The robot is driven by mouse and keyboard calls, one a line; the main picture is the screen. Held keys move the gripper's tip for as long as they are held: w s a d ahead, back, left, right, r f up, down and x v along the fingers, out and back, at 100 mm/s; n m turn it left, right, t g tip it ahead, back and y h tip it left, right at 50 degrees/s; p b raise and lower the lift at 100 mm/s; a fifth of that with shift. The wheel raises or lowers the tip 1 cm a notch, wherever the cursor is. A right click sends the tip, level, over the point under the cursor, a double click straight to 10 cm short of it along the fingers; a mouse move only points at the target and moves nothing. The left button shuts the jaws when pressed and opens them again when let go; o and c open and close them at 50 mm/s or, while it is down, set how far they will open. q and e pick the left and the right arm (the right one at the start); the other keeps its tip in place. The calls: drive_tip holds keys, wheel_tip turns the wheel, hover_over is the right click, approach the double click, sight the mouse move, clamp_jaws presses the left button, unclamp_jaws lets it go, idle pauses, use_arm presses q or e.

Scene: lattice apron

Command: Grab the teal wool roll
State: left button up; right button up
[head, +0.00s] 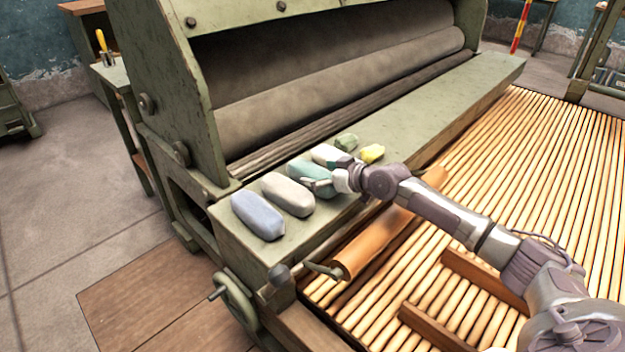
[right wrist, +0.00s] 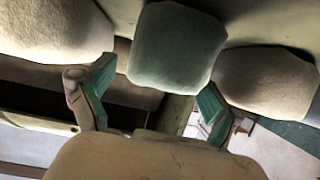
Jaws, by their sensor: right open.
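The teal wool roll (head: 309,174) lies on the green ledge of the machine, in a row of wool rolls. My right gripper (head: 328,180) is over the near end of the teal roll and partly hides it. In the right wrist view, the teal roll (right wrist: 175,48) shows just ahead of the open right gripper (right wrist: 155,85), roughly between the lines of its two fingers. The gripper is not closed on it; I cannot tell whether a finger touches it. My left gripper is not in view.
A beige roll (head: 288,195) and a lavender roll (head: 258,215) lie left of the teal one. Neighbours sit close. The ledge's far right (head: 450,100) is bare.

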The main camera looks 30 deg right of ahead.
drive_tip(key=shift+x, duration=1.45)
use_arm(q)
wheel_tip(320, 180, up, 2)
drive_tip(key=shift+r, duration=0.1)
use_arm(e)
drive_tip(key=shift+d, duration=0.1)
drive_tip(key=c, duration=1.2)
drive_tip(key=shift+c, duration=0.2)
